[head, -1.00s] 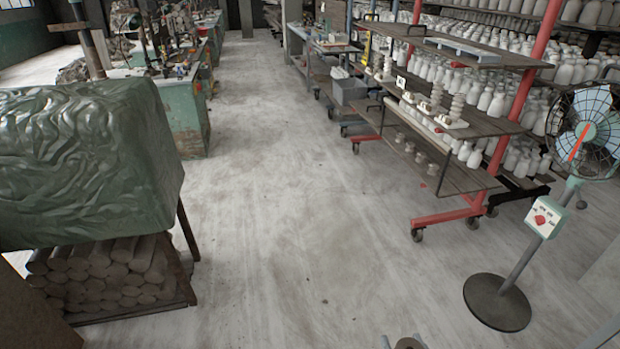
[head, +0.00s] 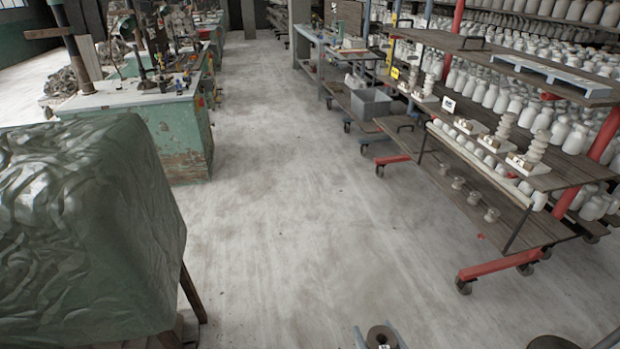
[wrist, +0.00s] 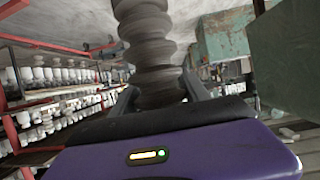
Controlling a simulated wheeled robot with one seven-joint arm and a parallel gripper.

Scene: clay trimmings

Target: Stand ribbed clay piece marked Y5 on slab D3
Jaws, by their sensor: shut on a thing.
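My gripper (head: 377,339) shows at the bottom edge of the head view, shut on a grey ribbed clay piece (head: 382,336). In the wrist view the ribbed piece (wrist: 149,45) stands between the two fingers of my gripper (wrist: 158,92), its far end cut off by the frame. No mark on it can be read. White slabs (head: 536,168) lie along the middle shelf of the rack at right, some bearing stacked ribbed pieces (head: 536,148). Their labels are too small to read, so I cannot tell which slab is D3.
The wheeled rack (head: 480,273) has red legs reaching into the floor space at right. A green-covered block (head: 90,225) stands close at left, a green workbench (head: 185,140) behind it. A grey bin (head: 370,103) sits beyond the rack. The floor (head: 290,210) between is clear.

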